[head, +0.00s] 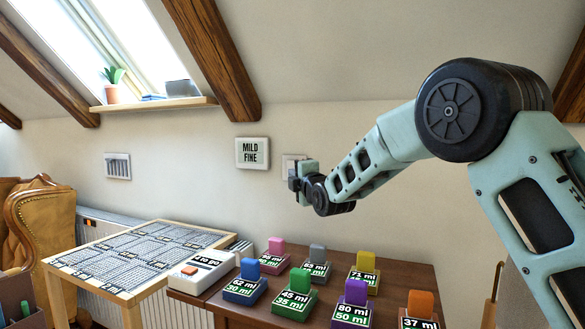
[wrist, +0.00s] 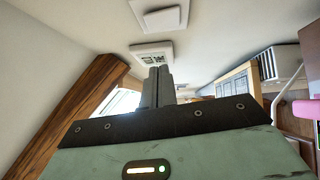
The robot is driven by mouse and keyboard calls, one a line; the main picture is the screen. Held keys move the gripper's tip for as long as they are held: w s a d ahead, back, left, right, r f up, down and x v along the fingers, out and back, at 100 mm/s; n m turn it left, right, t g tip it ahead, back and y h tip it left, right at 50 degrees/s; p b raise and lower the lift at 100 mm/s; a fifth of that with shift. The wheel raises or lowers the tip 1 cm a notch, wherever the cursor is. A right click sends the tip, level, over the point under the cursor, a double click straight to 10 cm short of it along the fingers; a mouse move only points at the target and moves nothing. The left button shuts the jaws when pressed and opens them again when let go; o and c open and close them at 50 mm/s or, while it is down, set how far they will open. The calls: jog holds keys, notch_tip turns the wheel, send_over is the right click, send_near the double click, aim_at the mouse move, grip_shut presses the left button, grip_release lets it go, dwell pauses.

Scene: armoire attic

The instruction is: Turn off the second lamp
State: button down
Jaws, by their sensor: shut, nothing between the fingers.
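No lamp can be made out in either view. A pale square wall plate (head: 289,160) is on the wall, partly hidden behind my gripper (head: 294,184). In the wrist view a white plate with a raised middle (wrist: 160,15) is at the top, beyond my fingertips; it looks like a switch. My gripper also shows in the wrist view (wrist: 157,86), with its two grey fingers together and nothing between them. I cannot tell whether the fingers touch the wall.
A "MILD FINE" panel (head: 252,153) hangs left of my gripper. Below is a brown table (head: 235,308) with several coloured labelled blocks and a white "4 to go" box (head: 201,270). A grid-topped table (head: 62,264) and armchair (head: 40,222) stand left.

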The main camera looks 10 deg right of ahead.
send_near(288, 164)
jog(key=w+a, duration=0.3)
jog(key=shift+w+d+r+p, duration=0.2)
jog(key=shift+w+d, duration=0.3)
jog(key=shift+w, duration=0.2)
jog(key=shift+w+d+r+p, duration=0.1)
jog(key=shift+w+d+p, duration=0.05)
jog(key=shift+w+d, duration=0.45)
jog(key=shift+a, duration=0.1)
jog(key=shift+w, duration=0.1)
jog(key=shift+w+r+p, duration=0.1)
jog(key=shift+r+p, duration=0.1)
jog(key=shift+p, duration=0.4)
jog(key=shift+f, duration=0.2)
